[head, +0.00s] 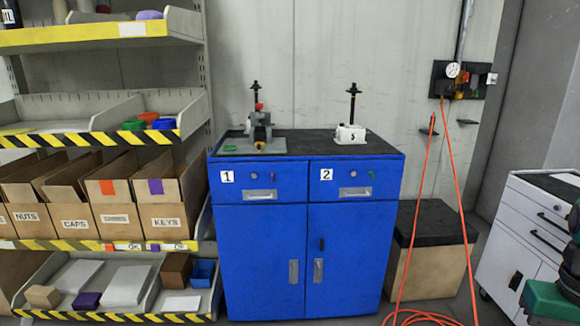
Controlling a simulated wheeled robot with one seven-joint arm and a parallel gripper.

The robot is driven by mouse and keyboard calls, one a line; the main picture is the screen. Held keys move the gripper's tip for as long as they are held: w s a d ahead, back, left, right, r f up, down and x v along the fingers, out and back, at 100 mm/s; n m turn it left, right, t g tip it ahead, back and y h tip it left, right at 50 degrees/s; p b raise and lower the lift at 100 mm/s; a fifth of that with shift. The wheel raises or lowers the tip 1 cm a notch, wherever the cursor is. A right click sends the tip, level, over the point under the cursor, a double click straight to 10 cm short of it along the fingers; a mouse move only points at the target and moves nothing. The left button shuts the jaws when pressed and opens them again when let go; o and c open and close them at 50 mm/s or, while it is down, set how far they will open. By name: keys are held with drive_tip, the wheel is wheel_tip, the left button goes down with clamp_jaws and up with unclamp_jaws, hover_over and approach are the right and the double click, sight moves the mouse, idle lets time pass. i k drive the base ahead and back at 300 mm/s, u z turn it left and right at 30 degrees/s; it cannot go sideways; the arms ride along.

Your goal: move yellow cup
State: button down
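I cannot make out a clear yellow cup in the head view. A small yellow thing (259,146) shows at the foot of the grey screw jack (260,128) on the left of the blue cabinet's dark top; it is too small to tell what it is. A second jack, with a white base (350,134), stands on the right of the same top. My gripper is not clearly in view, so its state does not show.
The blue cabinet (256,252) has drawers marked 1 and 2. A shelf rack at left holds labelled boxes, a green cup-like thing (133,125) and a blue one (163,124). Orange hose (420,200) hangs at right before a dark-topped box (433,222). Dark green parts show at the right edge.

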sight(259, 145)
drive_tip(key=u, duration=0.15)
drive_tip(key=k, duration=0.7)
drive_tip(key=u, duration=0.15)
drive_tip(key=i, duration=0.55)
drive_tip(key=u, duration=0.75)
drive_tip(key=i, duration=1.3)
drive_tip(key=z, duration=0.35)
drive_tip(key=i, duration=1.1)
drive_tip(key=z, duration=0.6)
